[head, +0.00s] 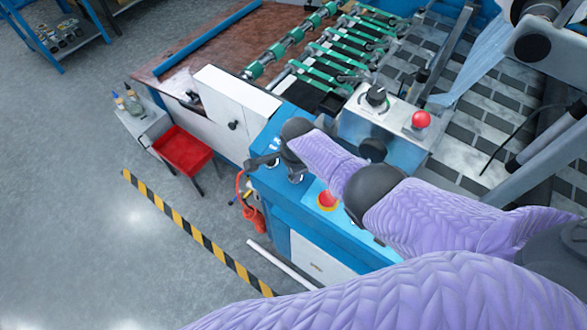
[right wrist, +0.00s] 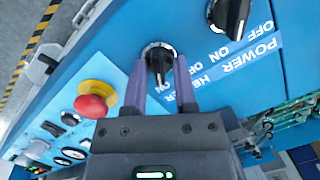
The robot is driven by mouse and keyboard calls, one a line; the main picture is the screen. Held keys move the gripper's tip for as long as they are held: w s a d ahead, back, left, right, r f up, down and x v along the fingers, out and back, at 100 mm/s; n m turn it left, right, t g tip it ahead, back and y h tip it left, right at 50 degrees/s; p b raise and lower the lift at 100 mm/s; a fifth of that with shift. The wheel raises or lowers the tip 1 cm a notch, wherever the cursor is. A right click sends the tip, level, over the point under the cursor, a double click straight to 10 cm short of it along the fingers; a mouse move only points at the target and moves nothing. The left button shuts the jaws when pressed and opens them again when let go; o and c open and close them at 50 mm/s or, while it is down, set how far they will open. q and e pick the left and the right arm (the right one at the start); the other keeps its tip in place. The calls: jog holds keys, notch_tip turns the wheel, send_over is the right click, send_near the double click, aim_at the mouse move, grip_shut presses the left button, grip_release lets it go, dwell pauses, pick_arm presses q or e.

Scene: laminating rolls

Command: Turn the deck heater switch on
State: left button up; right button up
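The deck heater switch (right wrist: 158,52) is a black rotary knob with a white pointer mark on the blue control panel, above a partly covered label. My right gripper (right wrist: 161,66) has its two purple fingers on either side of this knob in the right wrist view. The fingertips are close to the knob's sides; whether they press on it is unclear. In the head view, my right arm reaches over the panel, and its dark gripper (head: 263,162) is at the panel's left end; the arm hides part of the panel. My left gripper is not in view.
A similar power knob (right wrist: 230,15) is right beside the heater switch. A red mushroom button (right wrist: 91,106) on a yellow base is to the left. A second red button (head: 422,119) tops the box behind.

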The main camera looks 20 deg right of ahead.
jog(key=shift+s+d+f, duration=0.1)
jog(key=shift+s+f, duration=0.05)
jog(key=shift+r, duration=0.2)
notch_tip(320, 180, up, 9)
jog(key=s+p, duration=0.1)
jog(key=p, duration=0.6)
jog(key=shift+r, duration=0.2)
jog(key=shift+d, duration=0.1)
